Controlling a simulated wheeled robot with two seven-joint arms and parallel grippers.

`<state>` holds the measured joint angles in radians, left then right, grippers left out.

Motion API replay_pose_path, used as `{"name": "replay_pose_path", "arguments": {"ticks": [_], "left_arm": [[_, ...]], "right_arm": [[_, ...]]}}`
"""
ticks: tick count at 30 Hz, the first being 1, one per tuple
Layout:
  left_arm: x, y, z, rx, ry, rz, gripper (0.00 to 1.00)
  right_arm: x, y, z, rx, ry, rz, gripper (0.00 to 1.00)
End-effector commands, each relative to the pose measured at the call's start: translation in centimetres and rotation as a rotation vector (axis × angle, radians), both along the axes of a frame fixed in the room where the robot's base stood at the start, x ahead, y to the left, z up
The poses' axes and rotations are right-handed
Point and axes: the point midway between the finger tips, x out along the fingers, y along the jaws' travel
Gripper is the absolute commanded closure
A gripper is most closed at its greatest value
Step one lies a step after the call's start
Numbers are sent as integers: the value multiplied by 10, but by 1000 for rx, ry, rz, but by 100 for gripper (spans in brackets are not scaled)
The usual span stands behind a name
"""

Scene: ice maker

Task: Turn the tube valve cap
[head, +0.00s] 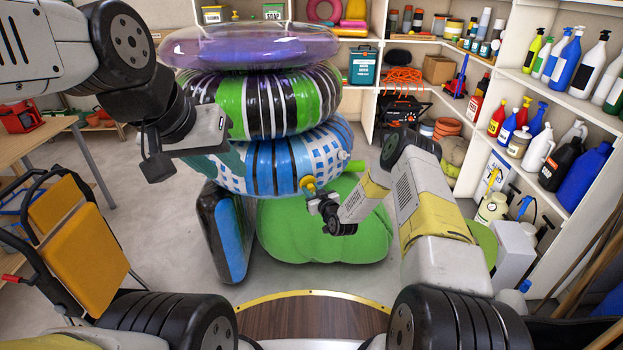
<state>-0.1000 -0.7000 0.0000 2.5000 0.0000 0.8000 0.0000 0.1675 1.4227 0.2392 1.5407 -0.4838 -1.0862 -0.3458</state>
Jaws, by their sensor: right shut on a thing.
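A stack of inflatable tubes stands in front of me. The blue, white and black tube (262,172) has a yellow valve cap (309,184) on its near side. My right gripper (313,193) is at this cap and shut on it. The fingertips are small in the picture and partly hide the cap's lower side. A pale valve (343,155) sticks out further right on the same tube. My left gripper (160,162) is beside the stack's left side, apart from the cap. Its finger opening cannot be made out.
A green and black tube (275,103) and a clear purple one (250,46) lie above. A green inflatable (335,232) and a blue-black one (225,235) are below. Shelves with bottles (570,60) line the right. An orange cart (75,225) stands left.

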Motion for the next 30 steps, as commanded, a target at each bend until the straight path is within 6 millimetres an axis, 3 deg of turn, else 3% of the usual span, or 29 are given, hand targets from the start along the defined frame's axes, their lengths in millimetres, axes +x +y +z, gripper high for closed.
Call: {"name": "replay_pose_path", "arguments": {"ticks": [18,30], "left_arm": [[0,0,0,0,0,0,64],[0,0,0,0,0,0,64]], "right_arm": [[0,0,0,526,233,58,100],[-1,2,0,777,345,87,100]]}}
